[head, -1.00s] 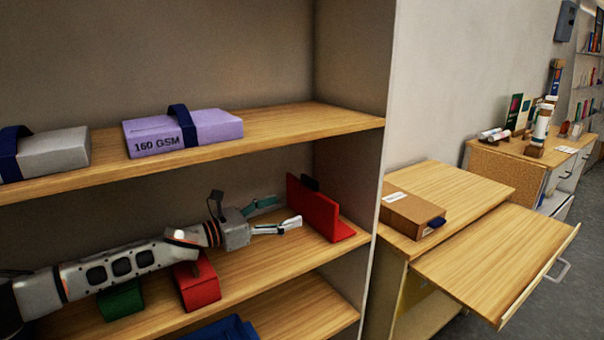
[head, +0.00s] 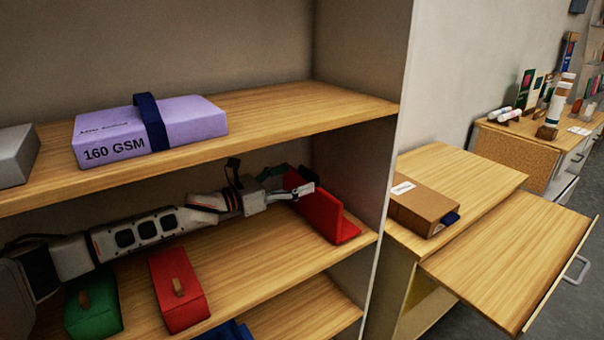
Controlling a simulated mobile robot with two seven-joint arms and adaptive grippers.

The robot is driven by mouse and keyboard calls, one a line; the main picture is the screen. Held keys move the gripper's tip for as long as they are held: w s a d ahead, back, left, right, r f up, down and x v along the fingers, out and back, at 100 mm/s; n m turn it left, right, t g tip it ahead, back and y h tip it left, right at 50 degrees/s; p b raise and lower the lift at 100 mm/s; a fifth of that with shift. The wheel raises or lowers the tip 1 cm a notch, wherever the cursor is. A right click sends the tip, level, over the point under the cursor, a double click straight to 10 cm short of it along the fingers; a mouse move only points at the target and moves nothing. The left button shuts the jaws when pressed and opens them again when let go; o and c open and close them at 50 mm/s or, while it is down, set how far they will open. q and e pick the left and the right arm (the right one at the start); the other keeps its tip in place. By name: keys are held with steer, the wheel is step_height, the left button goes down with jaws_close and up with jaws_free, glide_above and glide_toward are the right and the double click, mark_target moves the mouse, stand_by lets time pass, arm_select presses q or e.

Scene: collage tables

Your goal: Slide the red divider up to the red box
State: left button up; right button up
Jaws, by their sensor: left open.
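The red divider (head: 328,213), an upright red plate with a foot, stands at the right end of the middle shelf. The red box (head: 180,290), with a small brown tab on its front, sits further left on the same shelf, with bare wood between them. My left gripper (head: 303,189) is open at the divider's upper left part. One pale finger overlaps the divider's near face; the other finger is partly hidden behind it. I cannot tell whether the fingers touch the divider. My right gripper is out of view.
A green box (head: 92,306) sits left of the red box, below my left arm. The shelf above, holding a purple 160 GSM pack (head: 190,121), limits the height. A cabinet side wall stands right of the divider. A blue item (head: 228,331) shows on the shelf below.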

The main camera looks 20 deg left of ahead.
arm_select(q)
steer(key=shift+x, duration=1.05)
steer(key=shift+w+d, duration=0.2)
steer(key=shift+w, duration=0.1)
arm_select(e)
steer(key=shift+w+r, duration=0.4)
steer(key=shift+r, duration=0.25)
